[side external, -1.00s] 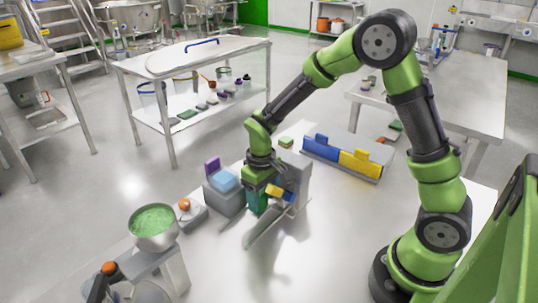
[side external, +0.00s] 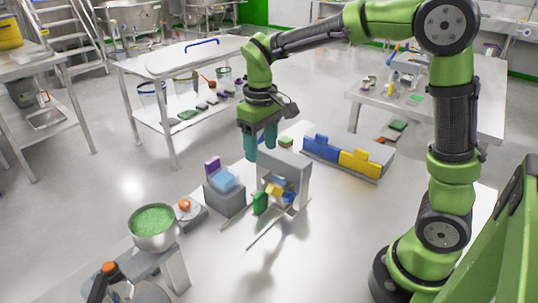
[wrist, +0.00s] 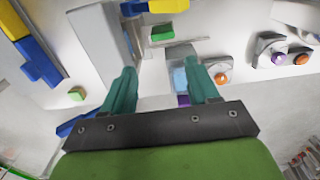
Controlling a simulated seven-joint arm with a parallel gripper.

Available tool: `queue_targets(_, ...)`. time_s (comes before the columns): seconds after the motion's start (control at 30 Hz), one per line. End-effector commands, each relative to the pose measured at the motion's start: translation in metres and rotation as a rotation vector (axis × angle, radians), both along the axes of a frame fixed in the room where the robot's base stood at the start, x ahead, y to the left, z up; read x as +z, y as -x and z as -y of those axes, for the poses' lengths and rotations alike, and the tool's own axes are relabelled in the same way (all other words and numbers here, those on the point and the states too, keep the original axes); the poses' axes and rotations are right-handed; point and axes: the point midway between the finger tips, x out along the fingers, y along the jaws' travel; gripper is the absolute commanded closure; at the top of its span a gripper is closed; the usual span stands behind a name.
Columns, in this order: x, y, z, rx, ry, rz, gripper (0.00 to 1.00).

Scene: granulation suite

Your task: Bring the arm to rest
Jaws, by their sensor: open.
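My gripper (side external: 260,145) is open and empty, its two teal fingers pointing down. It hangs above the work surface (side external: 335,235), by the top of a grey frame-like stand (side external: 288,165). In the wrist view my gripper (wrist: 162,88) shows both fingers spread apart with nothing gripped between them. My arm is raised and bent, with its forearm stretched to the left. A green block (side external: 260,203) and a yellow piece (side external: 273,190) sit low at the stand, below my gripper.
A grey box with a light blue top (side external: 223,180) stands left of the stand. A bowl of green granules (side external: 153,222) is at front left. Blue (side external: 322,150) and yellow (side external: 360,163) bins stand behind right. The surface right of the stand is clear.

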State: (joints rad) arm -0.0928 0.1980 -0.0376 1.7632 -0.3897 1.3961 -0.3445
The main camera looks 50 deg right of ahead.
Motion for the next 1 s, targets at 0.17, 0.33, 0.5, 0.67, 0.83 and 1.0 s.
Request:
queue_targets(0.17,0.0,0.0,0.0,-0.003,0.0,0.001,0.4)
queue_targets(0.33,-0.01,0.008,-0.003,-0.056,-0.022,0.03,0.4)
queue_targets(0.5,0.007,0.044,-0.008,-0.151,-0.096,0.154,0.4)
queue_targets(0.67,0.025,0.085,-0.011,-0.246,-0.174,0.302,0.4)
queue_targets(0.83,0.036,0.123,-0.012,-0.32,-0.245,0.451,0.4)
queue_targets(1.0,0.043,0.145,-0.012,-0.342,-0.28,0.546,0.4)
